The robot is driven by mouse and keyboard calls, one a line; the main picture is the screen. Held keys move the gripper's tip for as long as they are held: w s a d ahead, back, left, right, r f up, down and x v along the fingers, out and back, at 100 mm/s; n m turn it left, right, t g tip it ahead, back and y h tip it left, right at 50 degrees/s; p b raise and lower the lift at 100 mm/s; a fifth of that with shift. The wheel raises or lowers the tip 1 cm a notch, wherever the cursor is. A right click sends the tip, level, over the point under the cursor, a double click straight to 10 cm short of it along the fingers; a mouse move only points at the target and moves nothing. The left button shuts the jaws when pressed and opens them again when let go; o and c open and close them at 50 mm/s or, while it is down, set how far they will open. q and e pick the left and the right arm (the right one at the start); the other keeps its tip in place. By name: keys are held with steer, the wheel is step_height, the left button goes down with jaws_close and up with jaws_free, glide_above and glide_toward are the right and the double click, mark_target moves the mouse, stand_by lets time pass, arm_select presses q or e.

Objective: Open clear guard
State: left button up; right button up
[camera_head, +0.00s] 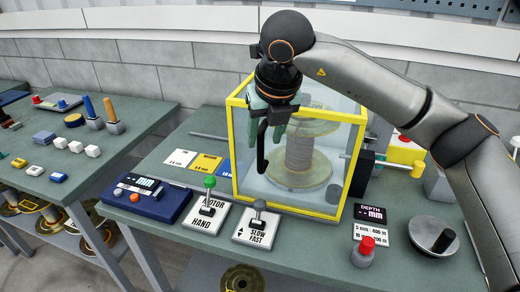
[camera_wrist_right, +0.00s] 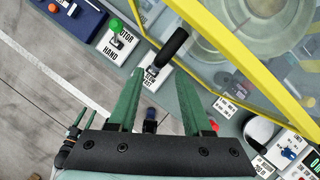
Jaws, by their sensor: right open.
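The clear guard (camera_head: 236,140) is a transparent box with a yellow frame around a large spool (camera_head: 300,158). It appears shut, its front standing upright. A black bar handle (camera_head: 262,160) is on its front; the handle also shows in the right wrist view (camera_wrist_right: 173,46). My right gripper (camera_head: 272,122) is in front of the guard at the handle's upper part. In the right wrist view its green fingers (camera_wrist_right: 154,82) are spread, with the handle beyond their tips and nothing visibly held between them. The handle's top is partly hidden by the gripper.
A green-knobbed motor lever (camera_head: 209,195) and a grey-knobbed speed lever (camera_head: 258,220) stand before the guard. A blue display box (camera_head: 150,198) is left, a red button (camera_head: 366,248) right. A second bench (camera_head: 75,165) stands left.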

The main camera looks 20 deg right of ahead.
mark_target(262, 149)
steer(key=p+x, duration=0.1)
steer(key=x, duration=0.5)
steer(key=shift+w+f, duration=0.2)
steer(key=shift+f, duration=0.1)
steer(key=shift+a, duration=0.1)
jaws_close()
stand_by(1.0)
